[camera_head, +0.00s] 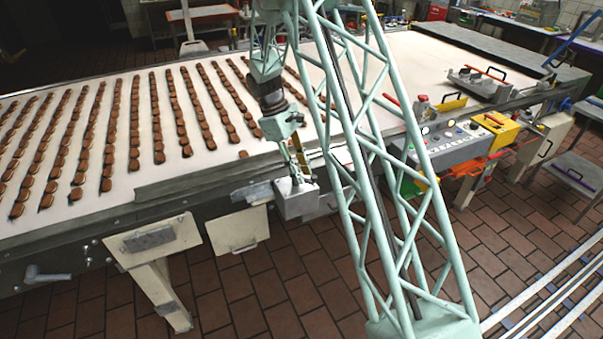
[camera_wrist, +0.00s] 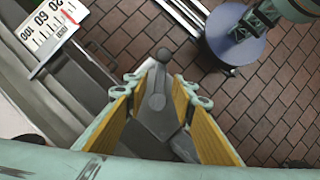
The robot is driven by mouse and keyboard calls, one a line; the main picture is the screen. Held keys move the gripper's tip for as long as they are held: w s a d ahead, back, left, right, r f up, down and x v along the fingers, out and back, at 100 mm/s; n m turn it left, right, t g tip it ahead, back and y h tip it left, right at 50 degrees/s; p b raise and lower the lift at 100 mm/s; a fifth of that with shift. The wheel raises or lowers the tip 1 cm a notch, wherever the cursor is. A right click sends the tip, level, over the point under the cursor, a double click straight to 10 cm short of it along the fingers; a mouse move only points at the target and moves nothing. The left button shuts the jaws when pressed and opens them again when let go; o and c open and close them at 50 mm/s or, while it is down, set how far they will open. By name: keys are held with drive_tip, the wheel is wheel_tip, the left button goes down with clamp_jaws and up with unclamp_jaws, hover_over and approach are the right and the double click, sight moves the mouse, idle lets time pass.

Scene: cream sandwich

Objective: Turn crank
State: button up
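The crank (camera_wrist: 157,101) is a grey lever with a round knob at its far end. In the wrist view it lies between the two yellow-padded fingers of my gripper (camera_wrist: 163,88). The fingers are apart, with visible gaps on both sides of the lever, so my gripper is open. In the head view my gripper (camera_head: 297,168) points down just above a light grey box (camera_head: 292,206) on the conveyor's front side. The crank is too small to make out clearly there.
The conveyor belt (camera_head: 110,150) carries rows of brown biscuits behind my gripper. A control panel (camera_head: 450,140) with buttons stands to the right, beyond my lattice arm. A numbered scale plate (camera_wrist: 50,28) is at the wrist view's upper left. Brown tiled floor (camera_head: 265,285) lies clear in front.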

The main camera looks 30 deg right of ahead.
clamp_jaws()
drive_tip(key=shift+s+m, duration=0.1)
drive_tip(key=shift+m, duration=0.4)
